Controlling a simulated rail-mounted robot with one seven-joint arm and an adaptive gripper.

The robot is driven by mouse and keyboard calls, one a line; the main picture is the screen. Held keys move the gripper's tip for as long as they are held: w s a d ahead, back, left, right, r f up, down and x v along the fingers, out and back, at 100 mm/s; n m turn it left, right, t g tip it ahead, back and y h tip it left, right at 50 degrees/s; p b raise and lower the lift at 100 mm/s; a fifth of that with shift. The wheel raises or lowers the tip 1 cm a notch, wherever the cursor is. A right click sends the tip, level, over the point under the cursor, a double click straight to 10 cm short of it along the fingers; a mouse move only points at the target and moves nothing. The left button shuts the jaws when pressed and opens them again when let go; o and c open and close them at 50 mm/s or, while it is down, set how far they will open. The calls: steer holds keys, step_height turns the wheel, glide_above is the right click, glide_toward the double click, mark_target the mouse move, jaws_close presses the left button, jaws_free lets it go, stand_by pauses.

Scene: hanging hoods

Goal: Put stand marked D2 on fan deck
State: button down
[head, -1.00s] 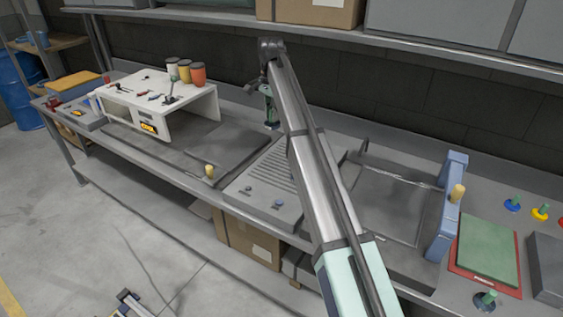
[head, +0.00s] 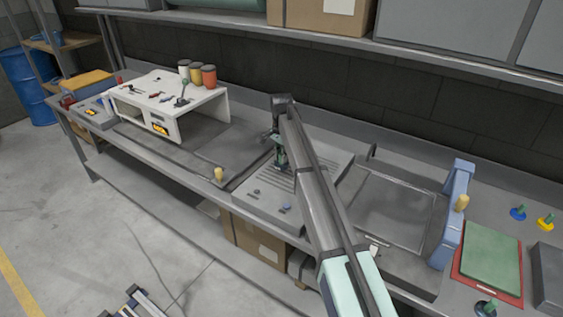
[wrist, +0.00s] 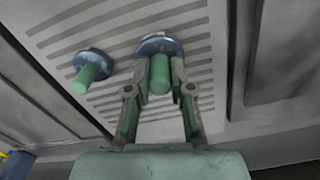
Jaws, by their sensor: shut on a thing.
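The fan deck (head: 330,165) is a grey slatted panel in the bench; its slats (wrist: 120,40) fill the wrist view. My gripper (wrist: 160,70) is shut on the green post of a blue-based stand (wrist: 158,45), over the slats. I cannot tell whether its base touches the deck. No D2 mark is readable. Another stand with a green post and blue base (wrist: 90,68) is to the left, over the slats. In the head view my gripper (head: 281,160) is low over the deck, and the held stand is not clear.
A white raised shelf (head: 185,105) with cups and a stand is at left. A blue upright hood frame (head: 456,215) and a green mat (head: 491,255) are at right. Blue (head: 518,213) and yellow (head: 546,222) stands are beyond. My arm covers part of the deck.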

mark_target(281, 153)
steer(key=shift+f+p, duration=0.3)
steer(key=shift+f, duration=1.35)
steer(key=shift+f, duration=0.1)
steer(key=c, duration=1)
jaws_free()
step_height(281, 153, up, 12)
steer(key=shift+r+b, duration=0.15)
steer(key=shift+b, duration=1.1)
